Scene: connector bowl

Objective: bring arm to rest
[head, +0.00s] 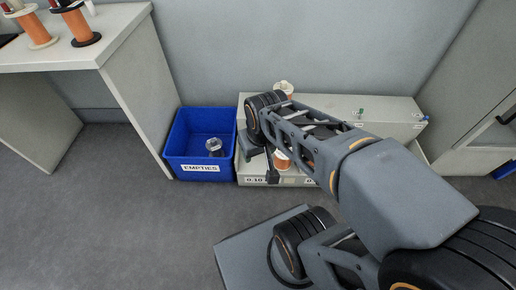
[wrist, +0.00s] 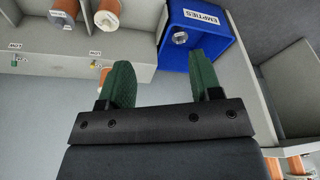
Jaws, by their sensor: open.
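My gripper (wrist: 163,82) shows in the wrist view with its two green fingers spread wide and nothing between them. In the head view my arm reaches from the lower right toward the low grey bench (head: 385,108). The gripper end hangs in front of the bench's left part, and its fingers are hard to make out there. The blue bin (head: 198,118) labelled EMPTIES is just left of it and also shows beyond the fingers in the wrist view (wrist: 212,58). One small greyish spool (head: 214,147) lies in the bin.
Copper-coloured spools (wrist: 62,12) stand on the bench, partly behind my arm in the head view. Small pegs (head: 360,113) sit along its top. A grey table (head: 80,45) with spools (head: 77,24) is at left, and a cabinet (head: 480,110) at right. The floor at lower left is clear.

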